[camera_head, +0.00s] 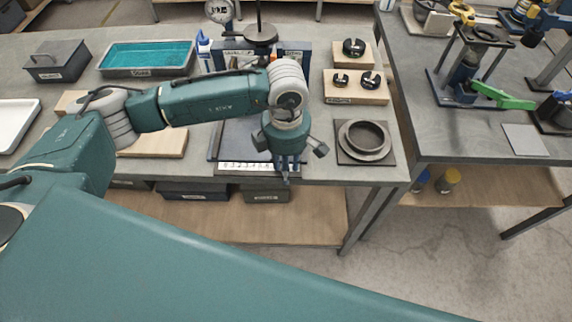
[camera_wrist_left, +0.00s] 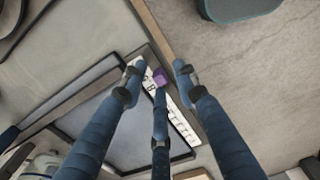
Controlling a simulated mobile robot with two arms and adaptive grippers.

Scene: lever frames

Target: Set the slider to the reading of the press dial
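The press dial (camera_head: 219,11) is a round white gauge at the top of the head view, cut by the frame edge; its reading is too small to tell. The slider's white scale strip (camera_head: 240,167) runs along the front of a plate on the bench; it also shows in the left wrist view (camera_wrist_left: 181,121). My left gripper (camera_head: 285,172) points down over the strip's right end. Its fingers (camera_wrist_left: 158,72) are spread, with the knob appearing between the tips; contact cannot be told. My right gripper is out of view.
Wooden blocks with black knobs (camera_head: 356,86) and a round ring fixture (camera_head: 365,141) lie right of my gripper. The bench's front edge is close below it.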

